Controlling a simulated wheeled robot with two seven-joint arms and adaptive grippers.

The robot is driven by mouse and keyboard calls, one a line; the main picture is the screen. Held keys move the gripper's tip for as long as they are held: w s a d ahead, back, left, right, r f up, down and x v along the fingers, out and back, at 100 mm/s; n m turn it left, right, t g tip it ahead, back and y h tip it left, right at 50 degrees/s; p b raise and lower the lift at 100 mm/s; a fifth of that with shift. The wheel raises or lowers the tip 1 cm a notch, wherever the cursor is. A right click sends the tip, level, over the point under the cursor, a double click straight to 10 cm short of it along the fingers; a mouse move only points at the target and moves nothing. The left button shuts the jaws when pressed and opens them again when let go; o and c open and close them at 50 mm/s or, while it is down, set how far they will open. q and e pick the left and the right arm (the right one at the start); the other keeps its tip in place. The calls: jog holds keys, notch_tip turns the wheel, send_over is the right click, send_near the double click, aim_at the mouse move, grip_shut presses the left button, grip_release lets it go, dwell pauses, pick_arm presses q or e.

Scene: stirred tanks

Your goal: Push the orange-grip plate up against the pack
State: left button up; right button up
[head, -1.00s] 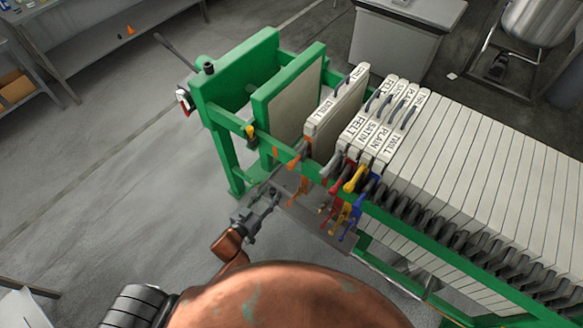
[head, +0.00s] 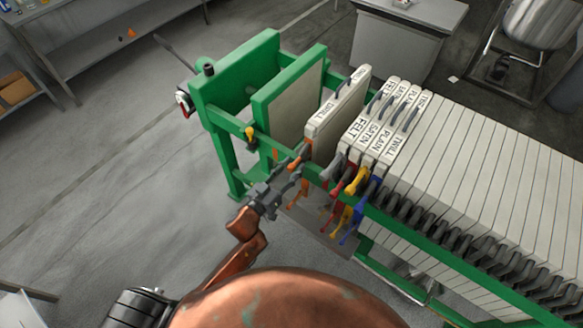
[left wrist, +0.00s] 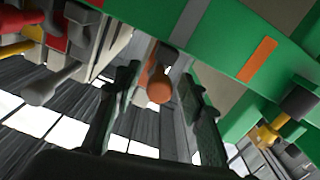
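The orange-grip plate (head: 337,112), a pale plate marked DRILL, hangs upright on the green frame, with a gap on both sides. Its orange grip (left wrist: 160,88) shows end-on in the left wrist view. The pack (head: 480,165) is a long row of pale plates at the right; labelled plates (head: 383,125) with grey, red, yellow and blue grips stand at its near left end. My left gripper (head: 292,177) is at the rail beside the orange grip. In the left wrist view its fingers (left wrist: 160,84) are apart, one on each side of the grip; contact cannot be told. My right gripper is not in view.
The green rail (head: 330,184) runs along the plates' grip side, with an orange mark (left wrist: 257,60) on it. A green end plate with a pale face (head: 305,95) stands to the left. A yellow-handled fitting (head: 250,135) sits on the frame.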

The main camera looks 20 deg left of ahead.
pick_arm(q)
jog(key=shift+c, duration=0.4)
grip_shut()
dwell(0.4)
